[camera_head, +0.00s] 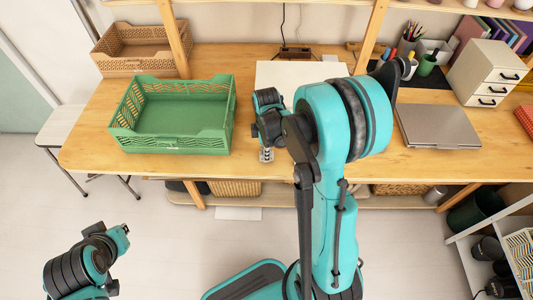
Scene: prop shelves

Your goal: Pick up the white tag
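My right gripper (267,156) points down at the front edge of the wooden desk, right of the green crate. It is small and seen from above, so I cannot tell whether its fingers are open or shut, or whether anything is between them. I cannot make out a white tag anywhere; my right arm covers part of the desk. A large flat white sheet or board (282,72) lies on the desk behind my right wrist, partly hidden by it. My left arm is low at the left, away from the desk, and its fingers do not show.
The green crate (228,100) looks empty on the wooden desk (88,145). A brown basket (108,65) stands behind it. A closed grey laptop (438,126), pen holders and a white drawer unit (485,72) fill the right side. Shelf posts rise at the back.

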